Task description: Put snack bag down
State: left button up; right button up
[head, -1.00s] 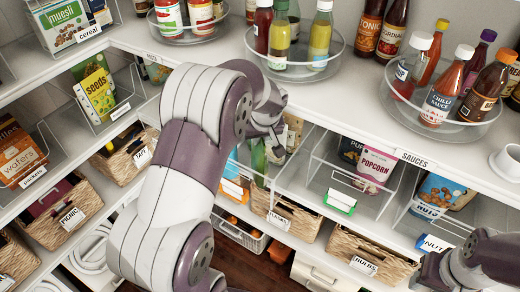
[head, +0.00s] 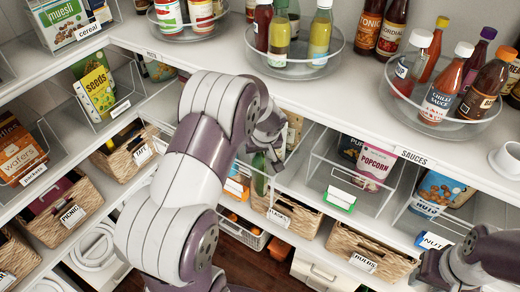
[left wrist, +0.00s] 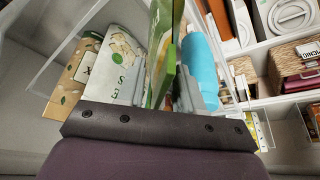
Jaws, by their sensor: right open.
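The snack bag, green, (left wrist: 165,45) is seen nearly edge-on in the left wrist view, between the grey fingers of my left gripper (left wrist: 178,90). In the head view my left gripper (head: 266,150) is over the shelf below the counter. A green part of the bag (head: 261,172) shows just under it, and the rest is hidden by my arm. The gripper appears shut on the bag. My right gripper (head: 428,268) is at the lower right of the head view, open and away from the bag.
A white-and-green bag (left wrist: 122,60) and a brown box (left wrist: 85,65) stand in a clear bin beside the held bag. A blue item (left wrist: 200,70) is close on the other side. A popcorn bag (head: 366,165) sits in a clear bin to the right. The counter is above.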

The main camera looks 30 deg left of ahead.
pick_arm(q)
jog(key=shift+r, duration=0.1)
jog(key=shift+s+r, duration=0.1)
jog(key=shift+r, duration=0.2)
jog(key=b+v, duration=0.1)
jog(key=v, duration=1)
jog(key=shift+d+f+b, duration=0.1)
jog(key=shift+b, duration=0.3)
jog(key=s+d+f+m+g+h, duration=0.1)
jog(key=s+d+f+m, duration=0.2)
jog(key=s, duration=0.5)
jog(key=s+d+f+m+g+h, duration=0.1)
jog(key=s+d+f+m, duration=0.3)
jog(key=s, duration=0.4)
jog(key=shift+s+d+m+h, duration=0.25)
jog(key=shift+d+m+h, duration=0.25)
jog(key=shift+m, duration=0.1)
jog(key=shift+a, duration=0.15)
